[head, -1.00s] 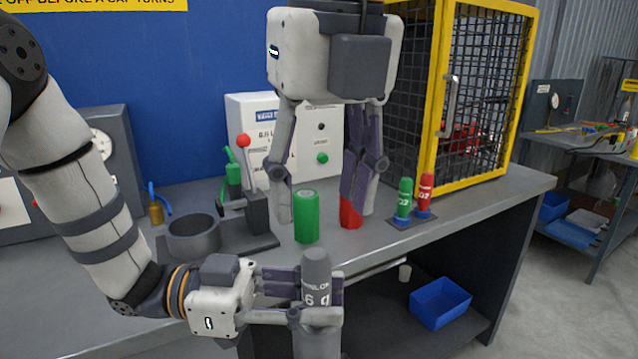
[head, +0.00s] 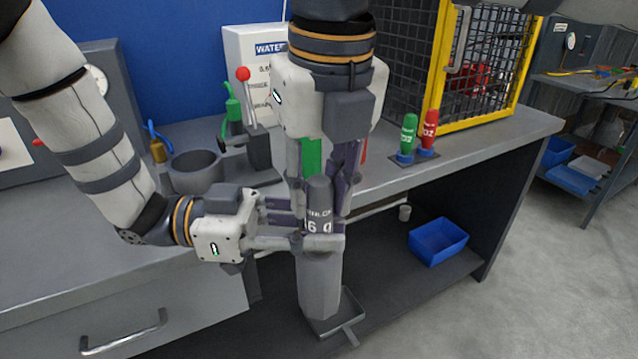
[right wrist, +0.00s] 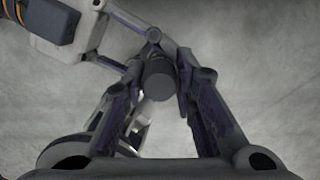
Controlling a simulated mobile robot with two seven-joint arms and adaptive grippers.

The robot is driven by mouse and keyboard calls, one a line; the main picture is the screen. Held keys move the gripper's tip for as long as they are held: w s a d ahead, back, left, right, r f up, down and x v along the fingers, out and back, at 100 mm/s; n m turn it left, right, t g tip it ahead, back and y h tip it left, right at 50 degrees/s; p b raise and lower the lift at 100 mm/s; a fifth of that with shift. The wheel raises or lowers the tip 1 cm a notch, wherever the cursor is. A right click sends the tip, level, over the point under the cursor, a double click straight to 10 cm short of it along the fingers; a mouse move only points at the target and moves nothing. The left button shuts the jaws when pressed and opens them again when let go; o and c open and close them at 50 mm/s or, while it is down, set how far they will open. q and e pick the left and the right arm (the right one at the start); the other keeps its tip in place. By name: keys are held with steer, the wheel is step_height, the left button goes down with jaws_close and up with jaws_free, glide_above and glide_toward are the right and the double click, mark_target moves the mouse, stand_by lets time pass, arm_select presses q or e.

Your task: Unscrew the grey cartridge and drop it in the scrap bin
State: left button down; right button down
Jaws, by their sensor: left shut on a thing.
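The dark grey cartridge (head: 319,198), lettered in white with "6 g" legible, stands upright on top of a light grey faceted body (head: 319,285) in front of the bench. My left gripper (head: 322,240) is shut on this body just below the lettering. My right gripper (head: 322,188) points down from above, its fingers open on either side of the cartridge's top. In the right wrist view the cartridge's round end (right wrist: 158,78) lies between the spread fingers. A blue open bin (head: 438,243), with no label visible, stands on the lower shelf.
A green cylinder (head: 311,155) on the bench is partly hidden behind my right gripper. A dark round cup (head: 196,170) and a red-knobbed lever (head: 243,75) stand to the left. Green (head: 408,135) and red (head: 430,130) cartridges stand near the yellow-framed cage (head: 450,85).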

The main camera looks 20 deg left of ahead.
steer(key=n, duration=0.4)
steer(key=shift+r+g, duration=0.1)
steer(key=shift+g, duration=0.2)
stand_by(0.8)
steer(key=c, duration=1.3)
jaws_free()
